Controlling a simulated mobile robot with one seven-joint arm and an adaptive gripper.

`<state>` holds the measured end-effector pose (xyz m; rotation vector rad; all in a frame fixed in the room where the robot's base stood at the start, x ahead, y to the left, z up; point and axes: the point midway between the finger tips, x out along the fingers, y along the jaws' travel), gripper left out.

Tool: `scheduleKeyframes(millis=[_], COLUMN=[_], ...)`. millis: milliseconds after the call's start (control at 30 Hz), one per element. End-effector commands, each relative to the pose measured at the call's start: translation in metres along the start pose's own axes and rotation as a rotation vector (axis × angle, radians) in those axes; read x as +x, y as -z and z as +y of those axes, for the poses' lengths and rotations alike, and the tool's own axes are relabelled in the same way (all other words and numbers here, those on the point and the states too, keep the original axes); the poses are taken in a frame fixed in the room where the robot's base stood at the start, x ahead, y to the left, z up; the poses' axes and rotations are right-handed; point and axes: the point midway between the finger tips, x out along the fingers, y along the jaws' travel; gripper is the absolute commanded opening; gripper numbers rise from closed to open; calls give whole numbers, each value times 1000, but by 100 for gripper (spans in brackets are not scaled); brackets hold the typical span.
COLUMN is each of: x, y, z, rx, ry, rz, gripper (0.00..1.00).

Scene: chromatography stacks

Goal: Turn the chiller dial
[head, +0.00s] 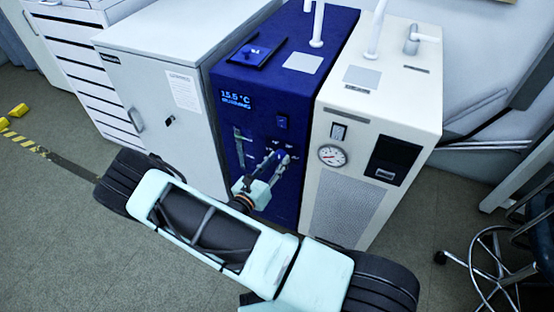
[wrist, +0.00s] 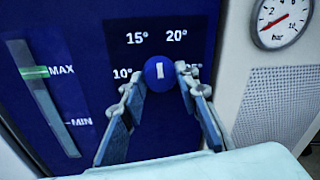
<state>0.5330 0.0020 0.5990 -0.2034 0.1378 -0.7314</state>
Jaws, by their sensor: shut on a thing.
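The chiller (head: 240,130) is the dark blue cabinet in the head view, with a lit display (head: 235,98) that reads about 15.5 °C. Its dial (wrist: 159,73) is a round blue knob with a short white mark, which stands nearly upright between the printed 15° and 20°. My gripper (wrist: 160,78) has one finger on each side of the dial and is shut on it; it also shows at the chiller's front in the head view (head: 270,164). The right finger partly covers the number at the dial's right, and a 10° label shows at its left.
A level gauge (wrist: 45,98) marked MAX and MIN is left of the dial. A white unit (head: 365,140) with a pressure gauge (head: 332,156) stands at the right, and a grey cabinet (head: 170,75) at the left. A stool (head: 500,260) is at the far right.

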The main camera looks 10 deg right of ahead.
Motion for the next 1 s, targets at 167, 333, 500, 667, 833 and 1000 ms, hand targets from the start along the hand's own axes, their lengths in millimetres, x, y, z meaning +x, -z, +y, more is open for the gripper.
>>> scheduleKeyframes(millis=[167,333,500,667,833,1000], x=[-1,-1,-1,-1,-1,-1], y=[-2,-2,-2,-2,-2,-1], z=[0,0,0,0,0,0], rx=[162,308,429,512,568,593], ry=[-13,-26,-34,-42,-46,-47], rz=[18,32,44,53,58,60], gripper=[4,4,4,4,4,4])
